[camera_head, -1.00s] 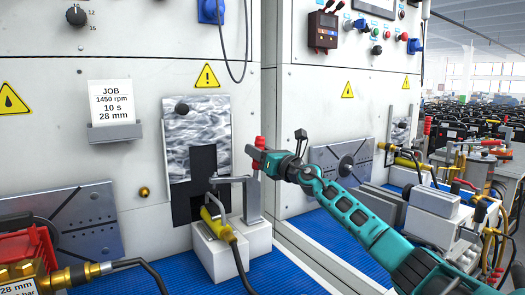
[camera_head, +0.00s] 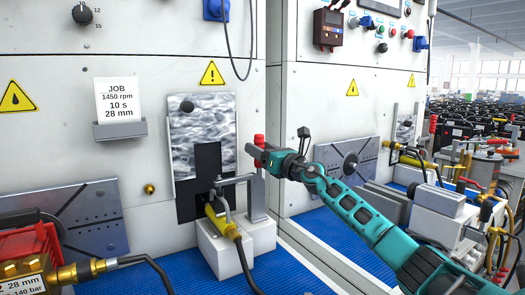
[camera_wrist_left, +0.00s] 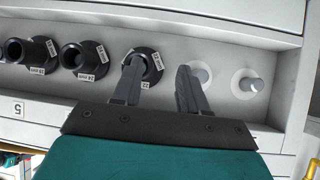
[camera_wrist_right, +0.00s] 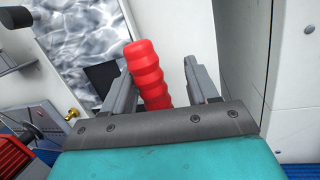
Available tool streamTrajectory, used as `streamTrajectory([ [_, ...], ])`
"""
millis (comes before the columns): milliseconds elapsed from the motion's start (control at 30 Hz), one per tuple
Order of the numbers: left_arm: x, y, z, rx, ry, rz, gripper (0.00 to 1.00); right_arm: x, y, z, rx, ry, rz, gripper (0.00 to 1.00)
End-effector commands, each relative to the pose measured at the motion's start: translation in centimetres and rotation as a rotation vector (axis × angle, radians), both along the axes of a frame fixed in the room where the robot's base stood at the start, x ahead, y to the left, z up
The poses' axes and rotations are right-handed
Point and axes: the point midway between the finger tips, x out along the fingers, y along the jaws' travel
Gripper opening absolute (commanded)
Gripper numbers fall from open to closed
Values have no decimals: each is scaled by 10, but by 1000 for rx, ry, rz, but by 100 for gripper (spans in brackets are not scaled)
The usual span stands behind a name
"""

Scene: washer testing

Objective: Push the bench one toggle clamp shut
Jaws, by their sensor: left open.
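The bench one toggle clamp (camera_head: 257,200) stands on a white block in front of the dark opening. Its red handle (camera_head: 259,142) points up, and its grey bar reaches left, roughly level, above a yellow fitting (camera_head: 217,222). My right gripper (camera_head: 255,153) is at the handle. In the right wrist view the ribbed red handle (camera_wrist_right: 150,75) stands between the open fingers (camera_wrist_right: 157,66), close to the left finger with a gap at the right one. My left gripper (camera_wrist_left: 160,72) is open and empty over a drawer with black collars (camera_wrist_left: 84,60); the head view does not show it.
A job card (camera_head: 117,100) hangs on the panel at left. A red block (camera_head: 30,245) and a brass fitting (camera_head: 85,270) are at the lower left. The second bench's panel edge is close behind my right gripper. The blue mat (camera_head: 180,272) has free room.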

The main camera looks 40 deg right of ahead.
Motion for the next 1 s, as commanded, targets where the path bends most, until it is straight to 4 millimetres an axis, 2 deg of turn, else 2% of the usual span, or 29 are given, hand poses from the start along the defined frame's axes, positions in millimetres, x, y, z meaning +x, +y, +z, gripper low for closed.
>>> streamTrajectory([
  [267,0,0,3,0,0,0,43,-15,-5,-1,-4,-2,-7,56],
  [567,1,2,6,2,-6,3,43,-54,-4,-9,-5,3,-1,56],
  [1000,0,1,-9,1,10,2,43,-99,-7,-20,-4,4,0,56],
])
